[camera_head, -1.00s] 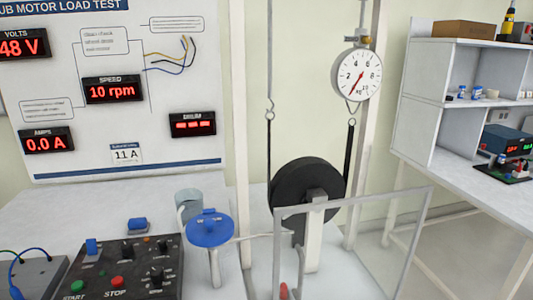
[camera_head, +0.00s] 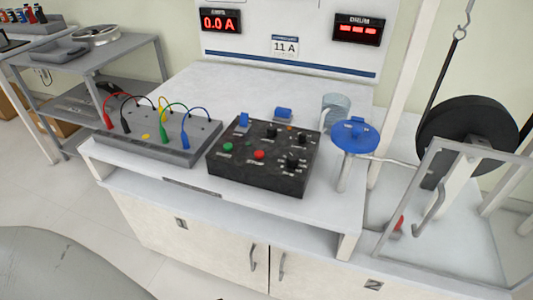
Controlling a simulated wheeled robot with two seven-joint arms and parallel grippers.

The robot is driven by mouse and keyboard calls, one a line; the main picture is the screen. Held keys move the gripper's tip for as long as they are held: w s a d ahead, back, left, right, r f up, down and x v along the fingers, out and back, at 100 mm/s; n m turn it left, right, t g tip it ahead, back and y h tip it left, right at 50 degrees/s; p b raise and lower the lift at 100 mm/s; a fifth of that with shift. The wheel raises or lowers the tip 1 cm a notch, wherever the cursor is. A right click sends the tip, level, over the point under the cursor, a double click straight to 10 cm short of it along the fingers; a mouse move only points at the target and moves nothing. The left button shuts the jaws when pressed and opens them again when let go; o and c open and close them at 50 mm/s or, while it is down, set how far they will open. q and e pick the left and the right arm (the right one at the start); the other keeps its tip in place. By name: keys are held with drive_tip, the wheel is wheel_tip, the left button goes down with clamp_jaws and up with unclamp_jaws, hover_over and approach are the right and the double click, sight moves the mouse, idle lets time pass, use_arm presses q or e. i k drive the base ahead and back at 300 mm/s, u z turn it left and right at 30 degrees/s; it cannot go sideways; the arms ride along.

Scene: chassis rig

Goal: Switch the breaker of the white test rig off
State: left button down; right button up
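The white test rig (camera_head: 235,85) stands ahead, with a white bench top over cabinet doors. A black control box (camera_head: 262,178) sits on it, with a green button (camera_head: 228,147), a red button (camera_head: 260,155), several black knobs and a blue part (camera_head: 244,119) at its back left. A second blue part (camera_head: 283,113) is at its back edge. I cannot tell which part is the breaker. The upright panel shows a red 0.0 A display (camera_head: 219,20) and a drum display (camera_head: 358,30) with dashes. Neither of my grippers is in view.
A grey terminal box (camera_head: 165,145) with coloured leads is left of the control box. A blue round handwheel (camera_head: 354,136), a glass beaker (camera_head: 336,108) and a black drum (camera_head: 468,128) behind a clear-framed guard (camera_head: 470,150) are to the right. A grey cart (camera_head: 95,62) stands at the far left.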

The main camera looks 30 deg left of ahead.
sight(244, 119)
drive_tip(key=z, duration=2.15)
drive_tip(key=k, duration=1.35)
drive_tip(key=u, duration=2)
drive_tip(key=i, duration=0.5)
drive_tip(key=u, duration=0.05)
